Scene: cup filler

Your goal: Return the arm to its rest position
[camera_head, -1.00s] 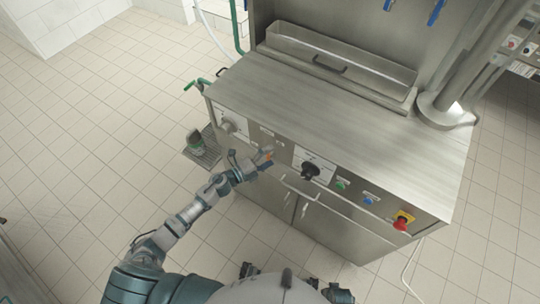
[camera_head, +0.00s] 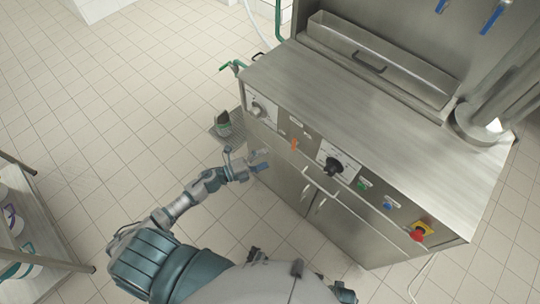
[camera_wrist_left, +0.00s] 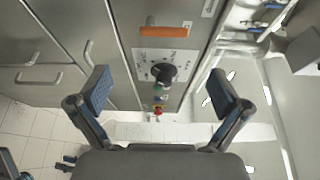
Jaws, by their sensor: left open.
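My left gripper (camera_head: 254,164) is open and empty in front of the steel machine (camera_head: 352,105), below its control panel. In the left wrist view, its two blue-padded fingers (camera_wrist_left: 160,92) stand wide apart with nothing between them at the tips. The black rotary knob (camera_wrist_left: 163,72) and an orange handle (camera_wrist_left: 164,31) on the panel show beyond the fingers. My left arm (camera_head: 180,204) reaches forward from the lower left. My right gripper cannot be made out in the head view.
The panel carries a green button (camera_head: 362,184), a blue button (camera_head: 388,204) and a red emergency stop (camera_head: 417,234). A shelf (camera_head: 42,232) with items stands at left. The tiled floor between is clear.

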